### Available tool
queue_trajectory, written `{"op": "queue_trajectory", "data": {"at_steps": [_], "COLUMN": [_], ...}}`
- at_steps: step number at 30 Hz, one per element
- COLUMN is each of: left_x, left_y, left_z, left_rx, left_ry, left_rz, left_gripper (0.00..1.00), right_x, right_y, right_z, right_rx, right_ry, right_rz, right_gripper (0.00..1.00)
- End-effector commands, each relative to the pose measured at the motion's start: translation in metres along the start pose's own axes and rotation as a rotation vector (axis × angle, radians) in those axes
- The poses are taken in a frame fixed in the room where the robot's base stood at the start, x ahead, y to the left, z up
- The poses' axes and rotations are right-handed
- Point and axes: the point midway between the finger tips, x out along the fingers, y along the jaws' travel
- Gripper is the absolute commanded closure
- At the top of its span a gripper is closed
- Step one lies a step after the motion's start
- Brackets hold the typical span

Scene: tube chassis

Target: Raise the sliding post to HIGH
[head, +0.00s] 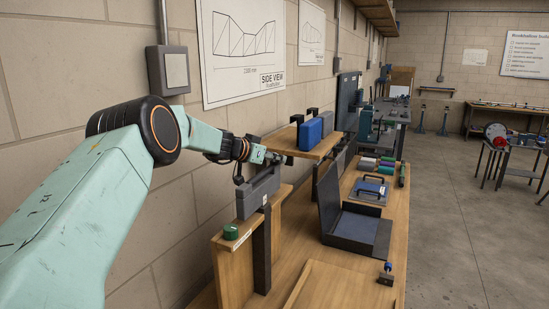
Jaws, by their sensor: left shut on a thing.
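My left gripper (274,157) reaches in along the wall, at the near-left edge of a raised wooden shelf (318,150). It is shut on a small dark part (289,160) there, which seems to belong to the sliding post; the grip is small and partly hidden. A dark upright (318,182) shows under this shelf. Nearer, another dark upright (262,255) stands against a wooden stand (236,268). I cannot tell for sure which upright is the sliding post, and no HIGH mark is readable. My right gripper is out of view.
Blue cases (312,131) stand on the raised shelf. An open dark box (345,228) and a blue clipboard-like tray (370,190) lie on the bench.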

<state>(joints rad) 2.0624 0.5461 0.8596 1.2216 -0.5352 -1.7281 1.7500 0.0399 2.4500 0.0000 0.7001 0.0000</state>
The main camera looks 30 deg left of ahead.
Motion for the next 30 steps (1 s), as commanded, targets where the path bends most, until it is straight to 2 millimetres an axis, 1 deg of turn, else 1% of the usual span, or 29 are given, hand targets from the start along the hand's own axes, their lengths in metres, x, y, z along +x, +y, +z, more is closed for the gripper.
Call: {"op": "queue_trajectory", "data": {"at_steps": [5, 12, 15, 19, 28, 29, 30], "left_x": [-0.009, -0.032, -0.038, -0.042, -0.043, -0.043, -0.043], "left_y": [-0.001, -0.002, -0.001, -0.001, -0.002, -0.002, -0.002], "left_z": [-0.025, -0.077, -0.094, -0.102, -0.104, -0.104, -0.104], "left_rx": [0.003, 0.003, 0.003, 0.001, 0.000, 0.000, 0.000], "left_ry": [0.012, 0.013, 0.012, 0.010, 0.013, 0.014, 0.014], "left_rz": [-0.003, -0.006, -0.005, -0.005, -0.007, -0.007, -0.007], "left_gripper": [1.00, 1.00, 1.00, 1.00, 1.00, 0.72, 0.69], "right_x": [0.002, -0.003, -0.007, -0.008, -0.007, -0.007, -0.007], "right_y": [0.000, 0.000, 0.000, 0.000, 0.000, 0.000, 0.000], "right_z": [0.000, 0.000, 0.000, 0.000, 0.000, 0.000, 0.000], "right_rx": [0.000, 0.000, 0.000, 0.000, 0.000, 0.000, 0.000], "right_ry": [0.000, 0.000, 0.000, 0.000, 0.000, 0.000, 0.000], "right_rz": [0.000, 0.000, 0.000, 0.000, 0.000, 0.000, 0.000], "right_gripper": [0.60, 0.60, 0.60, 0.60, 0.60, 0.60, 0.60]}}
